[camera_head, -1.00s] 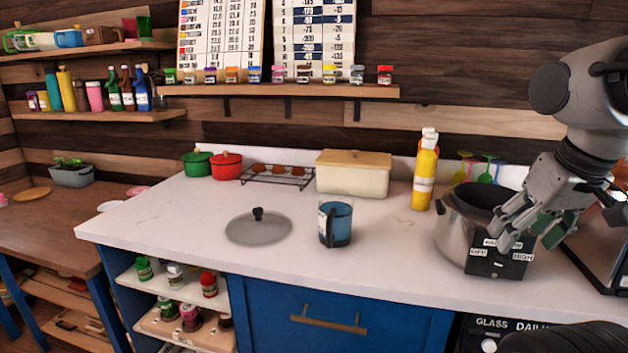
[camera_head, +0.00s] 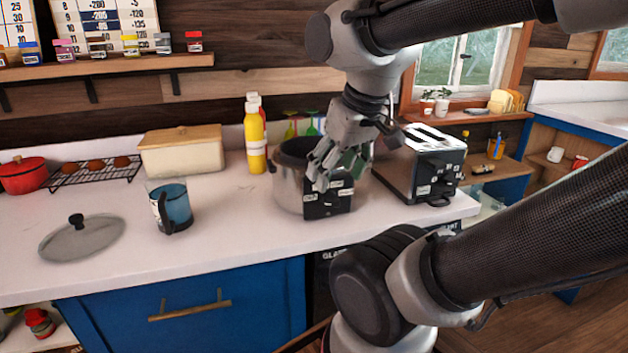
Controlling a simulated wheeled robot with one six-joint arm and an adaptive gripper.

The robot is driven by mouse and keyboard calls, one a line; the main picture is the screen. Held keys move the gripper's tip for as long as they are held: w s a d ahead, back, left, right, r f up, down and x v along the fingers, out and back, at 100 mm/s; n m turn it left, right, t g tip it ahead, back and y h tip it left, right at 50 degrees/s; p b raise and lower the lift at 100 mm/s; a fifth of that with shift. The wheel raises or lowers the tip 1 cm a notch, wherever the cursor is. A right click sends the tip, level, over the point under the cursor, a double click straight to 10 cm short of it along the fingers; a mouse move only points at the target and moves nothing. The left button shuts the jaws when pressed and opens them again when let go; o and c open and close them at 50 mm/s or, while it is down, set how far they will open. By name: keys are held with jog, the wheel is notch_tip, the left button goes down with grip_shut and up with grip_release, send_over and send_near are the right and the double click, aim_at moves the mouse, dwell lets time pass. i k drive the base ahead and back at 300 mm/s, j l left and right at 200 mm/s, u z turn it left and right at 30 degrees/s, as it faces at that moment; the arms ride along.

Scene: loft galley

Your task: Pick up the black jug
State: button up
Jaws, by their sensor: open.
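I cannot make out a fully black jug in this view. A see-through blue jug or cup (camera_head: 175,204) with a dark handle stands upright on the white counter, left of centre. My gripper (camera_head: 334,172) is open, pointing down in front of the silver cooker's right side. It overlaps the cooker in the picture; I cannot tell if it touches. Nothing shows between its fingers. The blue jug is well to the left of my gripper and apart from it.
The silver cooker (camera_head: 288,188) with a dark inside stands beside a toaster (camera_head: 437,167). A yellow bottle (camera_head: 255,146), a cream bread box (camera_head: 182,153), a wire rack (camera_head: 92,174), a red pot (camera_head: 22,176) and a grey lid (camera_head: 82,240) are on the counter (camera_head: 225,220).

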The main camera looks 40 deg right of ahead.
aim_at(167, 194)
jog(key=i+j+z, duration=0.1)
jog(key=j+z, duration=0.7)
jog(key=z, duration=0.15)
jog(key=j, duration=0.6)
jog(key=j+z, duration=0.15)
jog(key=j, duration=0.45)
jog(key=k+j, duration=0.1)
jog(key=j, duration=0.5)
jog(key=k+j+z, duration=0.1)
jog(key=j, duration=1.1)
jog(key=k+z, duration=0.05)
